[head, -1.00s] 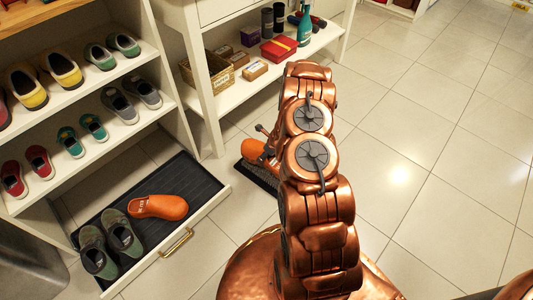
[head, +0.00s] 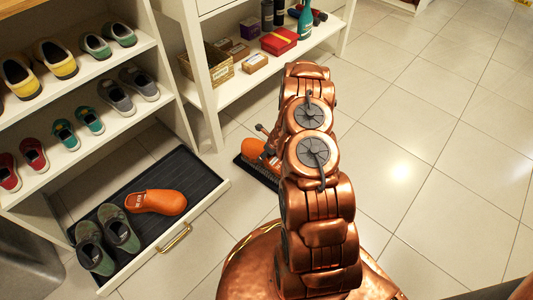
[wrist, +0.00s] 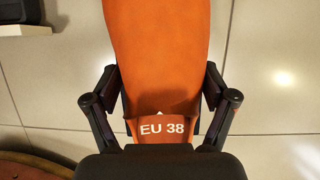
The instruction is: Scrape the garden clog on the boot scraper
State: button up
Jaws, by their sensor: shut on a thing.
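My gripper (wrist: 162,100) is shut on an orange garden clog (wrist: 158,50). Its jaws grip the clog's two sides near the end marked "EU 38". In the head view the held clog (head: 252,148) shows just left of my arm, over the dark boot scraper (head: 269,179) on the floor. My arm hides part of both. I cannot tell whether the sole touches the bristles. A matching orange clog (head: 157,202) lies on the dark ribbed tray (head: 190,176) of the pulled-out drawer at the left.
Green-grey shoes (head: 92,247) stand on the same tray. Shelves of shoes (head: 55,58) rise at the left. A white bench (head: 240,97) holds a basket (head: 218,65), a red box (head: 279,40) and bottles. The tiled floor (head: 430,150) at the right is clear.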

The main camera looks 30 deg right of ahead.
jog(key=shift+f, duration=0.6)
dwell(0.4)
jog(key=shift+b, duration=0.35)
